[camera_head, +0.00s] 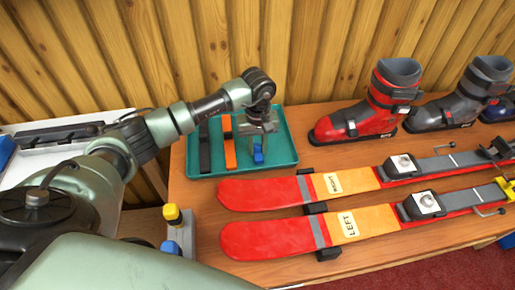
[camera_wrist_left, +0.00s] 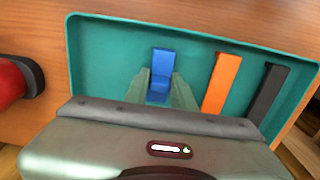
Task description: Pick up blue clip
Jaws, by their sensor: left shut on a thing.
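The blue clip (camera_head: 258,155) is at the right part of the teal tray in the head view. It also shows in the left wrist view (camera_wrist_left: 162,62), standing out between the fingers. My left gripper (camera_head: 257,142) points down over the tray and is shut on the blue clip; in the wrist view its two fingers (camera_wrist_left: 160,90) lie on either side of it. The fingers hide part of the clip. I cannot tell whether the clip still touches the tray floor. My right gripper is in neither view.
The teal tray (camera_head: 284,143) also holds an orange strip (camera_head: 229,150) and a dark strip (camera_head: 204,152). Two red and orange skis (camera_head: 268,192) lie in front. Ski boots (camera_head: 366,112) stand at the right. A wooden wall (camera_head: 290,45) is close behind.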

